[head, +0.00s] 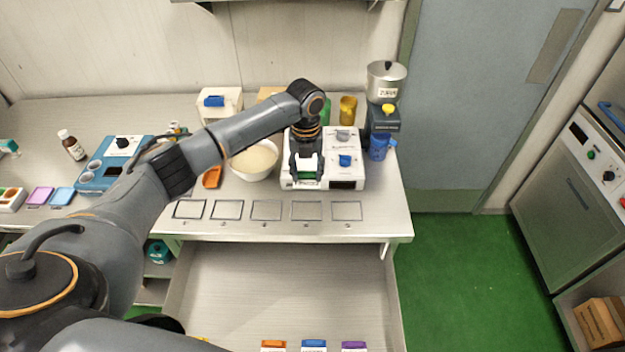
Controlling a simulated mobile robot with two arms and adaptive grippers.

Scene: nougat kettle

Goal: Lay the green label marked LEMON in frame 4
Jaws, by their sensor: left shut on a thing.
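My left gripper (307,172) points down over the white machine on the bench and is shut on a small green and white piece (307,161), which looks like the green label. Its fingers cover part of it, and no lettering on it can be read. A row of several outlined frames runs along the bench's front edge. The fourth from the left (306,211) is bare and lies just in front of the gripper. The frames' numbers are too small to read. My right gripper is not in view.
The white machine with a blue knob (345,160) stands behind the frames. A cream-filled bowl (254,160) and an orange scoop (212,177) are left of it. Below, an open drawer (285,290) holds orange (273,346), blue (313,346) and purple (353,346) labelled items. The other frames are bare.

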